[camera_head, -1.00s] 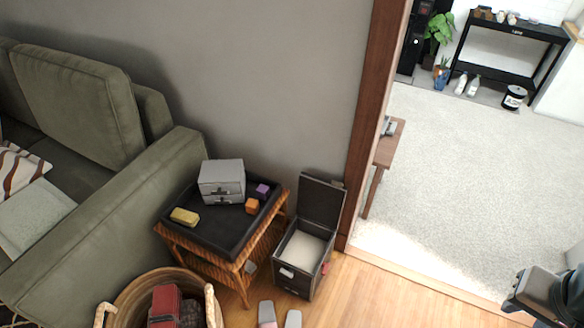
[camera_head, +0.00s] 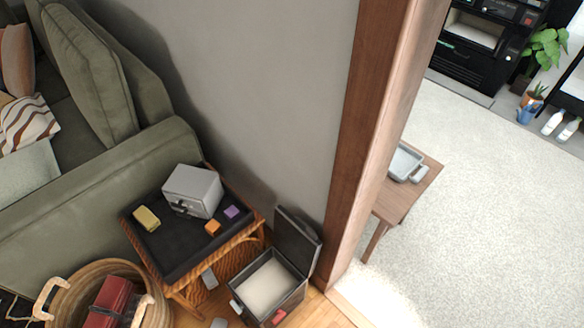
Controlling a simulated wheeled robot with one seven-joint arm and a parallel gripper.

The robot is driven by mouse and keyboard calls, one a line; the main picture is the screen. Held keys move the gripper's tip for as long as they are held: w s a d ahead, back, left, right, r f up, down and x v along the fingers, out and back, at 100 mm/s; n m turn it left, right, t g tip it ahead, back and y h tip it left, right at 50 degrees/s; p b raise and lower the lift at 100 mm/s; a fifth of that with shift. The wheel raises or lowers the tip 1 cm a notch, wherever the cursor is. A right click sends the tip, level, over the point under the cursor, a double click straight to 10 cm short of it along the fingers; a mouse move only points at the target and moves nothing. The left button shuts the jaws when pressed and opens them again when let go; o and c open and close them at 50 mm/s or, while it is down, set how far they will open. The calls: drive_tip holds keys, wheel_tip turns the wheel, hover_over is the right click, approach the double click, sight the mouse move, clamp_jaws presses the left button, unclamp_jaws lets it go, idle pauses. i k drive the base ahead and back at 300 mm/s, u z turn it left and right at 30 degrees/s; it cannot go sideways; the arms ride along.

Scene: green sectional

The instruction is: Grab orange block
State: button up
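The orange block (camera_head: 213,227) lies on the black top of a wicker side table (camera_head: 166,254), near its right edge. A purple block (camera_head: 231,212) lies just to its right and behind it. A small grey drawer box (camera_head: 193,191) stands behind the orange block. A yellow block (camera_head: 146,218) lies near the left edge of the same top. My gripper is not in view.
An open dark box (camera_head: 268,284) stands on the floor right of the table. A woven basket (camera_head: 75,294) with a red item is in front. The green sofa (camera_head: 95,195) is at left. A wooden door frame (camera_head: 362,140) rises at right, with carpet beyond.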

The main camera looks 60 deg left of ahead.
sight(214, 228)
drive_tip(key=i, duration=0.5)
drive_tip(key=u, duration=3.4)
drive_tip(key=i, duration=0.5)
drive_tip(key=u, duration=0.1)
